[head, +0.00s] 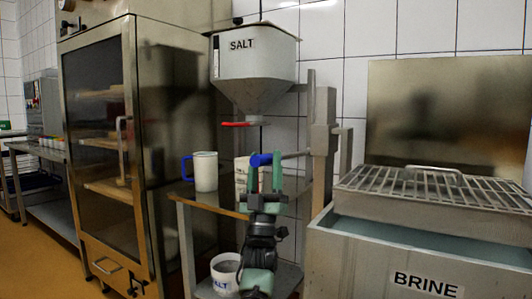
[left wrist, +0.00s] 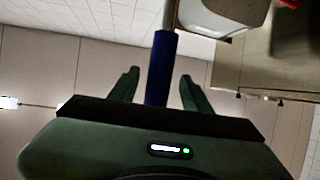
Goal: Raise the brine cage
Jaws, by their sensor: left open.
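The brine cage (head: 440,185), a metal grid with a loop handle on top, sits at the top of the tank marked BRINE (head: 340,262). Greenish liquid shows below its front edge. A lever with a blue grip (head: 261,160) reaches left from a grey post (head: 322,140) beside the tank. My left gripper (head: 265,172) is open at the blue grip, its green fingers pointing up. In the left wrist view, the blue grip (left wrist: 162,68) runs between the two open fingers (left wrist: 158,88), with gaps visible on both sides. My right gripper is not in view.
A salt hopper (head: 250,60) with a red handle hangs above the lever. A small table (head: 186,196) with a white, blue-handled mug (head: 204,171) stands left of my arm. A SALT bucket (head: 225,272) stands below. A glass-door cabinet (head: 100,150) is further left.

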